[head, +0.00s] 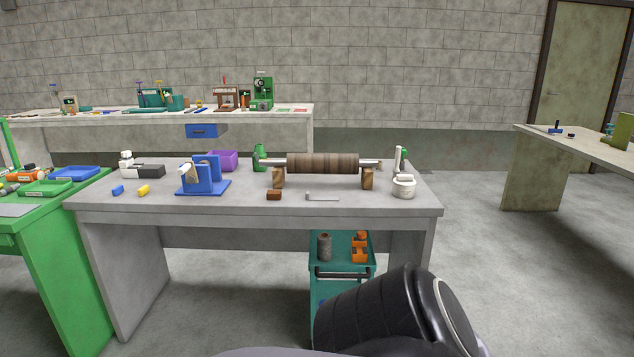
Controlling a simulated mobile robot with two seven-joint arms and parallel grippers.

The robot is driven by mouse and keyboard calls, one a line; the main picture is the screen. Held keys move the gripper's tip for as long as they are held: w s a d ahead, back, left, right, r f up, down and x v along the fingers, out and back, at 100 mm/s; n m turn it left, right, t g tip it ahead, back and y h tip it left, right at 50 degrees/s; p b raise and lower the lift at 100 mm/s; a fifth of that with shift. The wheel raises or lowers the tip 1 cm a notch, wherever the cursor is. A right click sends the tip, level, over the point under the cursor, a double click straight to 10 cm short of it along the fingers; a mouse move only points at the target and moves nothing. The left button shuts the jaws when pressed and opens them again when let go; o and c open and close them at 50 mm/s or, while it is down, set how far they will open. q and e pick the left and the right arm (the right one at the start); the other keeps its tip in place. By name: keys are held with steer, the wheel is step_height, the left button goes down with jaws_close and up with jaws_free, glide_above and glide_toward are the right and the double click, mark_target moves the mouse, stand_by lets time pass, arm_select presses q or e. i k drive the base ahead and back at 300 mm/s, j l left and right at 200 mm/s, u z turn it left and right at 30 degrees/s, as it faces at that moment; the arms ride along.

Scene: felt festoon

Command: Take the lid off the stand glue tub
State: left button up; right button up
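A small white tub (404,188), which looks like the glue tub, stands upright near the right end of the grey table. Its top looks pale and closed, but it is too small to tell the lid from the body. A white upright piece with a green knob (402,158) stands just behind it. Neither of my grippers is in view. A dark link of my own arm shows at the bottom right, well in front of the table and apart from the tub.
The grey table (240,208) holds a brown roller (322,163) on wooden blocks left of the tub, a blue stand (203,175) and a purple bin (222,160). A teal cart (318,286) stands underneath. A green table (62,240) is at left. Floor at right is clear.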

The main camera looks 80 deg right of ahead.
mark_target(402, 180)
steer(key=z, duration=3.1)
steer(key=i+j, duration=0.3)
steer(key=i, duration=0.2)
steer(key=i+j+u, duration=0.1)
steer(key=i+j, duration=0.15)
steer(key=i, duration=0.2)
steer(key=i+j, duration=0.25)
steer(key=i, duration=0.25)
steer(key=i+j+u, duration=0.1)
steer(key=i+j, duration=0.15)
steer(key=i, duration=0.25)
